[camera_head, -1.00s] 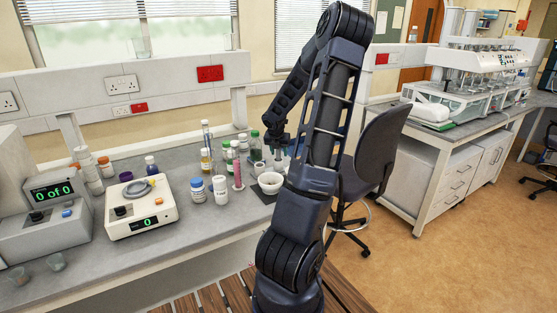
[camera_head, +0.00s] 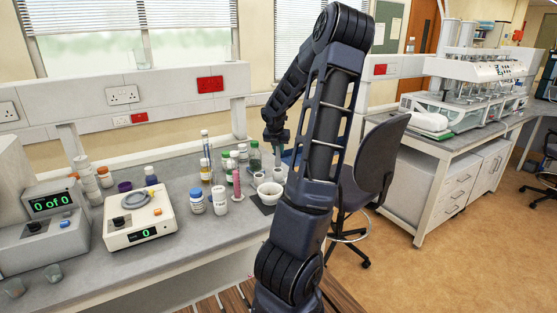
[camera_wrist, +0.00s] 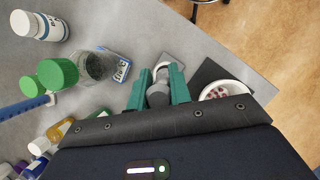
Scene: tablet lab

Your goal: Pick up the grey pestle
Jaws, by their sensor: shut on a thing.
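The grey pestle (camera_wrist: 158,95) is between the green fingers of my gripper (camera_wrist: 158,88) in the wrist view, with its grey end facing the camera. The gripper is shut on it. A white rounded rim shows just beyond the fingertips; I cannot tell whether the pestle touches it.
Green-capped bottles (camera_wrist: 57,73) and a clear beaker (camera_wrist: 97,65) stand left of the fingers. A white jar (camera_wrist: 40,25) is farther left. A dark chair (camera_head: 378,165) stands beyond the bench's right end.

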